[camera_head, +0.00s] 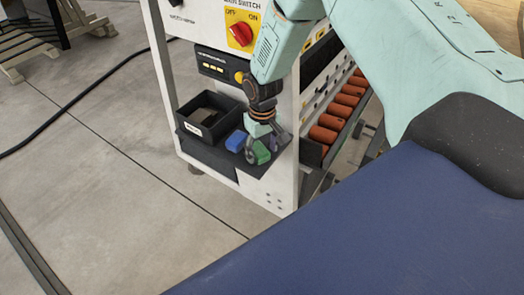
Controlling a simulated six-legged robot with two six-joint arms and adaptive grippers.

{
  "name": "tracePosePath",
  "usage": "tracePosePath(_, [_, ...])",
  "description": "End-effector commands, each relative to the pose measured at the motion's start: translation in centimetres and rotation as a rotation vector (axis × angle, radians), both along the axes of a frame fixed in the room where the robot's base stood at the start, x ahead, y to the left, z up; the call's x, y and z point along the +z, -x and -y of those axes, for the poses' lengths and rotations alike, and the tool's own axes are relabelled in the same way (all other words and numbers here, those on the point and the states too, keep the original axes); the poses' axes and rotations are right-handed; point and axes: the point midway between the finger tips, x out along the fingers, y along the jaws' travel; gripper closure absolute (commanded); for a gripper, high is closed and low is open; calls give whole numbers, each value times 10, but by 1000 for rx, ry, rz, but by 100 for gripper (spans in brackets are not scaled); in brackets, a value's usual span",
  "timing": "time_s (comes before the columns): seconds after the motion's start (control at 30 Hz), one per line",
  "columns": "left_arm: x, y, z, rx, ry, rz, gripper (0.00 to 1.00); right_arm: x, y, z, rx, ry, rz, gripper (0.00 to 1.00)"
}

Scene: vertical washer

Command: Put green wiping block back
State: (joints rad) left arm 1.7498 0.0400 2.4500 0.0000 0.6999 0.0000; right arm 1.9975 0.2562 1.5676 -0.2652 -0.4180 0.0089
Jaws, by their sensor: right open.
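The green wiping block (261,152) sits on the small dark shelf (222,158) at the front of the white cabinet. My right gripper (257,156) points down over the shelf with its fingers around the green block. It is open, and its fingers hide part of the block; I cannot tell whether they touch it. A blue block (236,141) lies on the shelf just left of the gripper. My left gripper is not in view.
A black open bin (208,117) stands on the shelf left of the blue block. The white cabinet (180,62) carries a red rotary switch (241,33). Several orange cylinders (335,122) sit in a rack at its right side. Floor on the left is mostly clear, with a black cable (75,112).

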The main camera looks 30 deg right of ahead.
Motion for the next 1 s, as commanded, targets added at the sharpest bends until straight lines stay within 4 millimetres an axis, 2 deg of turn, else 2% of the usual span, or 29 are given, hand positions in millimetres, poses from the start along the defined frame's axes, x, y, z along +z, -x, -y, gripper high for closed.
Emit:
tracePosePath(0.1, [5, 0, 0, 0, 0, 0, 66, 24, -1, 0, 2, 0, 4, 36])
tracePosePath(0.3, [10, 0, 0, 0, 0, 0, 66, 53, 0, 0, 1, 0, 3, 36])
tracePosePath(0.43, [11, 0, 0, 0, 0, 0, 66, 63, 0, 0, 1, 0, 1, 36])
tracePosePath(0.6, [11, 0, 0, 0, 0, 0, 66, 64, 2, -1, 1, -1, -1, 36])
tracePosePath(0.67, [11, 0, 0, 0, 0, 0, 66, 60, 6, -4, 3, -4, -4, 36])
tracePosePath(0.77, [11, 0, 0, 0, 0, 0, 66, 39, 24, -17, 8, -20, -10, 36])
tracePosePath(0.87, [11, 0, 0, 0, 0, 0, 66, 7, 60, -39, 12, -47, -16, 36])
tracePosePath(0.97, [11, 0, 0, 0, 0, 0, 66, -26, 111, -62, 5, -70, -21, 36])
tracePosePath(1.0, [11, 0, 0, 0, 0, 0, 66, -36, 134, -70, -1, -76, -23, 36])
